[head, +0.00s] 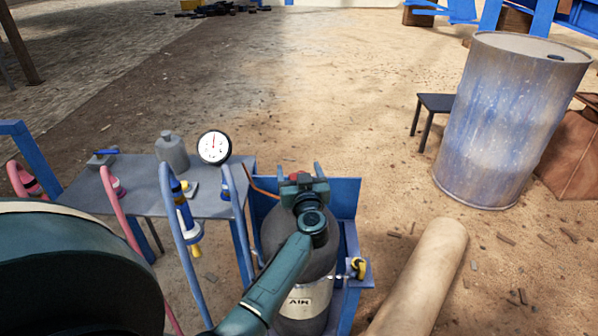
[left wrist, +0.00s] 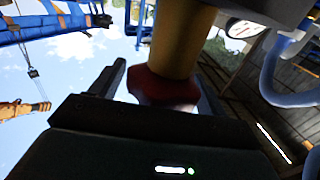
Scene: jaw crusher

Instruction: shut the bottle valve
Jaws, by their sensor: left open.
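The dark grey bottle (head: 299,303), labelled AIR, stands upright in a blue frame at the lower middle of the head view. My left gripper (head: 304,186) is over its top and hides most of the valve there. In the left wrist view, the red valve knob (left wrist: 163,88) is close in front of the camera, on a brass-coloured stem (left wrist: 183,42). The open jaws of my left gripper are at the knob, with one dark finger seen to its left. I cannot tell whether the fingers touch it. My right gripper is not in view.
A grey table (head: 130,192) left of the bottle bears a white dial gauge (head: 214,147) and a grey canister (head: 171,150). A yellow-handled fitting (head: 357,267) is right of the bottle. A blue-grey drum (head: 500,125) stands farther right.

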